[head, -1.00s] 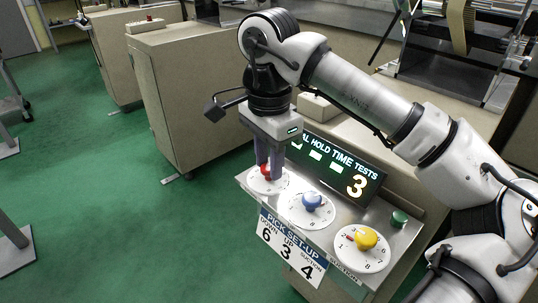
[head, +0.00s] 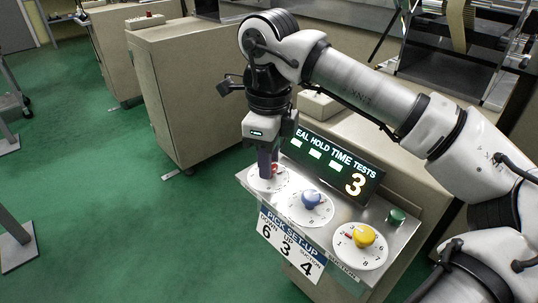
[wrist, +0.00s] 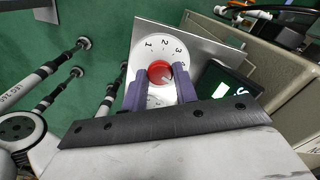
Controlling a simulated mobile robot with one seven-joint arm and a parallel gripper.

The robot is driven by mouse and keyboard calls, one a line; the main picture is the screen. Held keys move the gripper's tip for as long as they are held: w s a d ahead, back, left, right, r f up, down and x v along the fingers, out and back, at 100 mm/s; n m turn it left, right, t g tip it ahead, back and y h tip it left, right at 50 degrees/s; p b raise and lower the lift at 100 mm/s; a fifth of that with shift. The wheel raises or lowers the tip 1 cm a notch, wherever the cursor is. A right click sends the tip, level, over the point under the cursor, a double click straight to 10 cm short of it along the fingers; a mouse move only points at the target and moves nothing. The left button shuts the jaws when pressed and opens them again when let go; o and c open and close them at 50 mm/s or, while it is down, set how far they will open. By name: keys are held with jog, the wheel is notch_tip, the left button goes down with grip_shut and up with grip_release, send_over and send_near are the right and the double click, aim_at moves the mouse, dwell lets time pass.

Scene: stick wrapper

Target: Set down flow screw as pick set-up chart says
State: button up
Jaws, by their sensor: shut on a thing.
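The red knob (head: 275,168) sits on the leftmost white numbered dial (head: 264,186), mostly hidden by my fingers in the head view. My gripper (head: 268,172) points down and is shut on the red knob. I cannot read the knob's setting. The pick set-up chart (head: 288,243) hangs at the panel's front and reads down 6, up 3, suction 4.
A blue knob (head: 311,199) and a yellow knob (head: 364,235) stand on dials to the right. Behind them is a lit display (head: 333,164) reading 3. A green button (head: 396,216) is at the panel's right. Green floor lies open to the left.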

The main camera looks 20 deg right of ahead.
jog(key=m, duration=0.3)
jog(key=shift+m, duration=2.2)
jog(key=o, duration=1)
jog(key=shift+c, duration=0.2)
jog(key=shift+r, duration=0.1)
notch_tip(320, 180, up, 14)
jog(key=p, duration=1)
jog(key=shift+f+p, duration=0.2)
jog(key=shift+p, duration=0.2)
